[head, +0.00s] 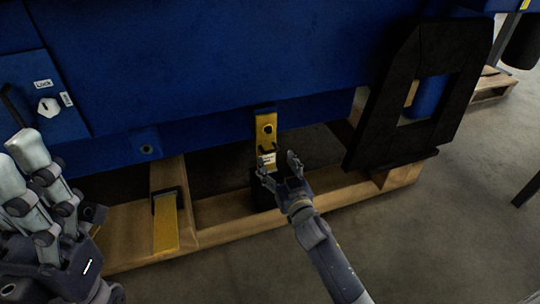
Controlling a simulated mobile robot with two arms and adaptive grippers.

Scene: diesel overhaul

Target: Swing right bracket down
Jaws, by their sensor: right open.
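A yellow bracket (266,130) stands upright against the lower edge of the blue engine body (220,65). It has a dark round hole near its top and a black part with a white label at its lower end. A second yellow bracket (166,222) hangs down over the wooden beam further left. My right gripper (279,163) is open, its fingers just below and to the right of the upright bracket's lower end. I cannot tell whether it touches. My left gripper (22,172) is large in the left foreground, away from both brackets; its jaw gap is unclear.
A wooden pallet frame (230,208) runs beneath the engine. A black frame-shaped support (385,120) stands to the right of the bracket. A blue box with a Lock label (42,84) is at upper left. Concrete floor (420,230) is clear at lower right.

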